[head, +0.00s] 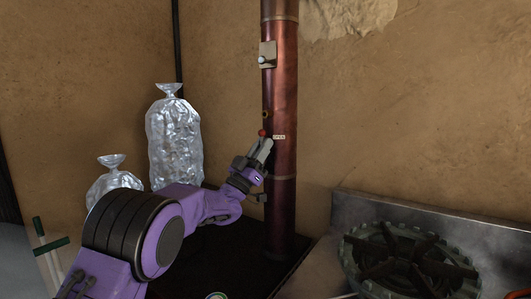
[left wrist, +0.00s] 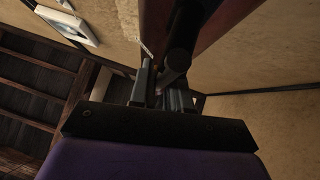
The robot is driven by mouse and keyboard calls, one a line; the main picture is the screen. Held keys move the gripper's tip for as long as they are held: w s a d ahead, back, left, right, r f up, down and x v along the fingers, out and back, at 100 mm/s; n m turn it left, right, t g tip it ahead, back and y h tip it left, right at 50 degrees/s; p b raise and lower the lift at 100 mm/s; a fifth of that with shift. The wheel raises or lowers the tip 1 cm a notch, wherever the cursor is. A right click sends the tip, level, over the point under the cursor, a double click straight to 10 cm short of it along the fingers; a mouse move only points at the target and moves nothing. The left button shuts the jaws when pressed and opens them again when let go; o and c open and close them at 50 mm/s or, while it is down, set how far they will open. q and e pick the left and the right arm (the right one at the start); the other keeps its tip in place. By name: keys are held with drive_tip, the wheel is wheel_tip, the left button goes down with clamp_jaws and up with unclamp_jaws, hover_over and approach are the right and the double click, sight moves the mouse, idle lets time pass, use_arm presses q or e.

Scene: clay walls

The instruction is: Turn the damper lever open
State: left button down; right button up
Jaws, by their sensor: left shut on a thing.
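A reddish copper flue pipe (head: 284,90) stands upright in the middle of the head view. The damper lever (head: 263,133), with a red end, sits at the pipe's left side beside a small white label (head: 279,137), whose text is too small to read for certain. My left gripper (head: 262,148) is at the pipe, shut on the lever; its fingers hide most of it. In the left wrist view the fingers (left wrist: 163,88) close around a dark bar (left wrist: 183,45) in front of the pipe (left wrist: 222,22). My right gripper is not in view.
A plate with a pale knob (head: 262,60) is on the pipe above. Two clear bags (head: 174,140) (head: 113,180) stand to the left, near my arm. A round dark burner grate (head: 400,262) lies right of the pipe. Clay wall (head: 420,120) is behind.

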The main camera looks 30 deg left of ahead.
use_arm(q)
drive_tip(key=shift+s+d+r+m+h, duration=0.1)
drive_tip(key=shift+r+m+h, duration=0.2)
drive_tip(key=shift+r+h, duration=0.2)
drive_tip(key=c, duration=1.4)
unclamp_jaws()
drive_tip(key=shift+c, duration=0.2)
drive_tip(key=shift+o, duration=1.2)
drive_tip(key=shift+d+f, duration=0.1)
drive_tip(key=shift+d, duration=0.15)
drive_tip(key=shift+f+y, duration=0.25)
drive_tip(key=shift+y, duration=0.05)
drive_tip(key=b+v, duration=0.3)
drive_tip(key=v, duration=0.7)
drive_tip(key=shift+s+r, duration=0.1)
drive_tip(key=shift+s, duration=0.05)
